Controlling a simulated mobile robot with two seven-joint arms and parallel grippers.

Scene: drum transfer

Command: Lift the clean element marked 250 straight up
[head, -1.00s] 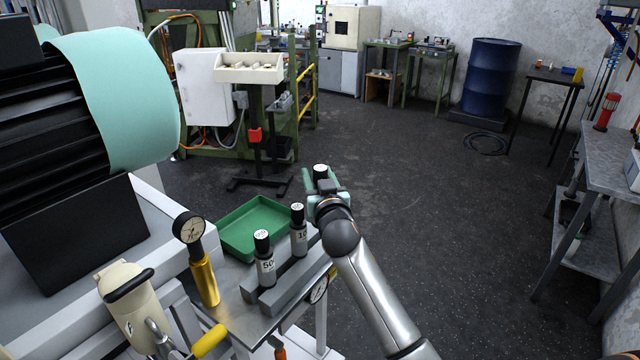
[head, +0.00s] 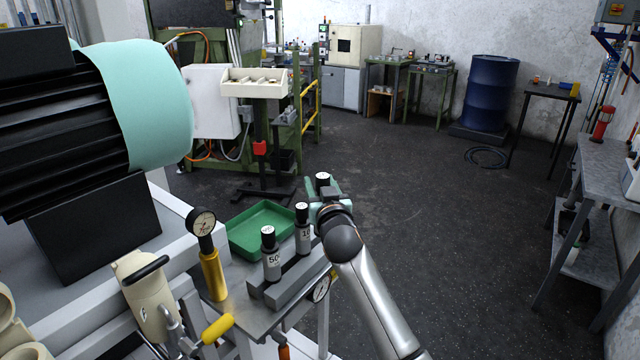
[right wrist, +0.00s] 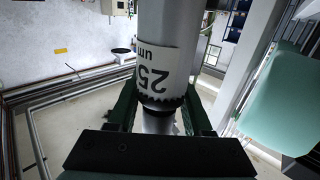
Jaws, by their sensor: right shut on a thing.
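The element marked 250 is a pale cylinder with a black top (head: 322,179), beyond the grey holder (head: 292,284) in the head view. My left gripper is not in view.
Elements marked 50 (head: 271,262) and 10-something (head: 303,237) stand upright in the holder, close to my right gripper. A green tray (head: 262,230) lies behind them. A dial gauge on a brass-coloured body (head: 213,275) stands left. Open floor lies to the right.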

